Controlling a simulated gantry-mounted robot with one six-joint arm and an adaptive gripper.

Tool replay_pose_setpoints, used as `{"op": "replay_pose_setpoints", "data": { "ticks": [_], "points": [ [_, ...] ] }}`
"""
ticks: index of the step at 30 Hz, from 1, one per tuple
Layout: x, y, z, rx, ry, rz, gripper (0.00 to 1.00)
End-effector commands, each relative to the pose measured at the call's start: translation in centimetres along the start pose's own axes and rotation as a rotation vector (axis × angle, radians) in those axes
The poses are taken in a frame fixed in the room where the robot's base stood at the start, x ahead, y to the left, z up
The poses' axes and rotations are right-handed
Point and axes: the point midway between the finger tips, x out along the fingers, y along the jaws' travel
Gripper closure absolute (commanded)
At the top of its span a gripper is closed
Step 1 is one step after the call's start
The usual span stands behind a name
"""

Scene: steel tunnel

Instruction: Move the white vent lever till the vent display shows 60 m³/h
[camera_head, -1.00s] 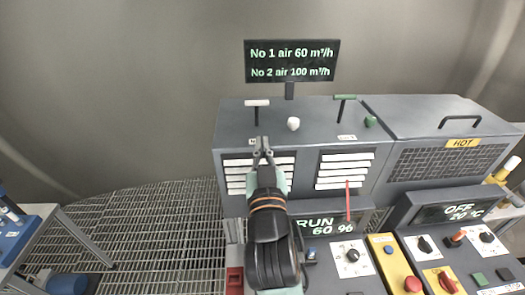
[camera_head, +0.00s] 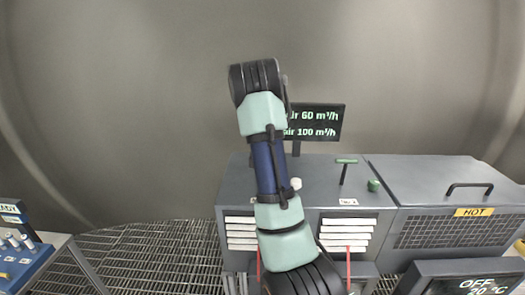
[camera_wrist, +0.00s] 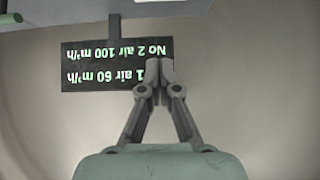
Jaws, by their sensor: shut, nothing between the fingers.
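The vent display (camera_head: 318,120) stands on a post behind the grey cabinet, partly covered by my arm. In the wrist view the display (camera_wrist: 85,68) is upside down and reads No 2 air 100 m³/h, with air 60 m³/h on the other line. The white T-shaped lever is hidden behind my arm in the head view. The green T-shaped lever (camera_head: 346,162) stands to the right. My gripper (camera_wrist: 160,72) is shut and empty, its tips overlapping the display's edge in the wrist view. In the head view my gripper is hidden behind my wrist.
A white knob (camera_head: 296,183) and a green knob (camera_head: 374,185) sit on the cabinet top (camera_head: 325,180). A HOT-labelled box (camera_head: 445,200) with a black handle stands right. A blue device (camera_head: 20,262) is at far left. Open space lies above the cabinet.

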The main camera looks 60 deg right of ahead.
Motion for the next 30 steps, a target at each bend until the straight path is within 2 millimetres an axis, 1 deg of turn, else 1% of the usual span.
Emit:
{"op": "replay_pose_setpoints", "data": {
  "ticks": [5, 12, 18, 24, 30],
  "points": [
    [1.8, 0.1, -0.1, -0.001, -0.002, 0.003, 1.0],
    [6.5, 0.1, -0.2, -0.001, -0.001, 0.002, 1.0],
    [10.0, 0.1, -0.1, 0.001, -0.001, 0.002, 1.0],
    [9.1, 0.0, 2.4, 0.001, 0.004, 0.0, 1.0],
    [8.7, 0.0, 3.7, 0.0, 0.004, 0.0, 1.0]
  ]
}}
